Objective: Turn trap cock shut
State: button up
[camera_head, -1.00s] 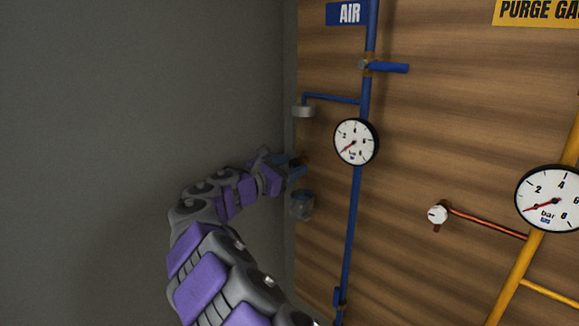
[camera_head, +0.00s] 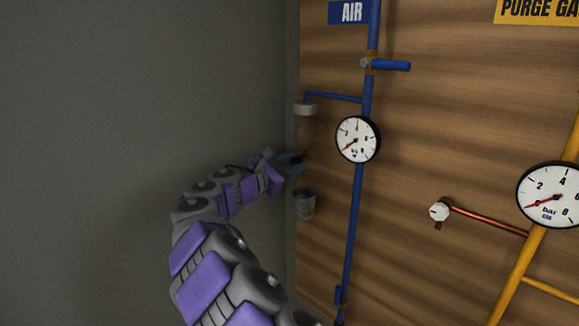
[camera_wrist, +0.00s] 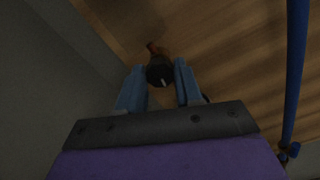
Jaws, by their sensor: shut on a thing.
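The trap cock (camera_wrist: 160,74) shows in the wrist view as a dark round knob with a small pale mark, on a brown-orange stub against the wooden panel. My gripper (camera_wrist: 159,66) has one blue finger on each side of the knob and is shut on it. In the head view my gripper (camera_head: 293,163) reaches the left edge of the panel, above a small grey cup-like vessel (camera_head: 305,204). The knob is hidden there behind the fingers, and its turn angle is hard to read.
A blue air pipe (camera_head: 354,220) with a gauge (camera_head: 357,139) and a blue lever valve (camera_head: 390,65) runs just right of my gripper. A grey wall (camera_head: 130,110) stands close on the left. A yellow pipe (camera_head: 513,275) and second gauge (camera_head: 550,195) are farther right.

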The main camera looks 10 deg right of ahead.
jog(key=shift+r, duration=0.2)
jog(key=o, duration=1)
jog(key=shift+w+f, duration=0.15)
jog(key=shift+o, duration=0.2)
jog(key=v, duration=1.7)
jog(key=shift+a+b, duration=0.2)
jog(key=shift+b, duration=0.2)
